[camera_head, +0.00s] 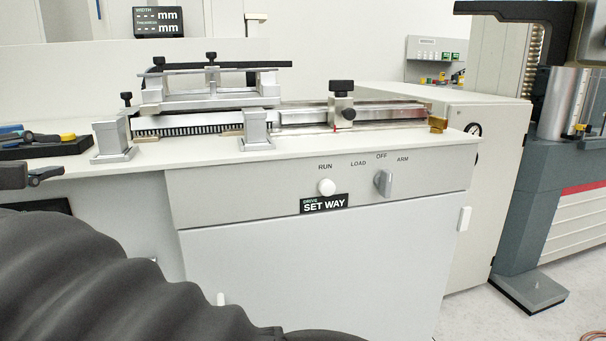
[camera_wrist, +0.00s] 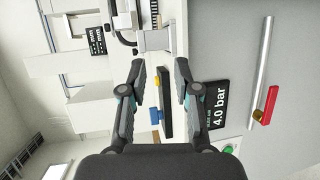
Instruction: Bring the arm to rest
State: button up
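My gripper (camera_wrist: 160,72) shows in the wrist view with its two dark fingers spread apart. It is open, and nothing is held between them. The view looks past the fingers to a bench with a dark tool block (camera_wrist: 166,103) that has yellow and blue parts. The fingers look apart from everything. In the head view, my dark ribbed arm covers the lower left. A dark jointed piece at the left edge may be part of my gripper, but I cannot tell.
The bench machine (camera_head: 255,112) stands on a cabinet marked SET WAY (camera_head: 324,203). Tools with blue and yellow handles (camera_head: 40,140) lie at left. A grey column machine (camera_head: 520,190) stands right. The wrist view shows a 4.0 bar display (camera_wrist: 203,105) and a red lever (camera_wrist: 266,104).

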jog(key=w+d+f+m+g+y, duration=0.1)
jog(key=d+f+g, duration=0.3)
jog(key=d+f, duration=0.6)
jog(key=w+d+f+m+g, duration=0.15)
jog(key=d+f+g, duration=0.45)
jog(key=f, duration=0.6)
jog(key=s+d+f+m, duration=0.3)
jog(key=d+m, duration=0.2)
jog(key=d, duration=0.7)
jog(key=s+d+f+m, duration=0.3)
jog(key=d+m, duration=0.2)
jog(key=d, duration=0.6)
jog(key=s+d+f+m, duration=0.3)
jog(key=d+m, duration=0.2)
jog(key=d, duration=0.7)
jog(key=shift+s+d+f, duration=0.2)
jog(key=shift+d+f, duration=0.05)
jog(key=shift+d, duration=0.05)
jog(key=shift+d, duration=0.1)
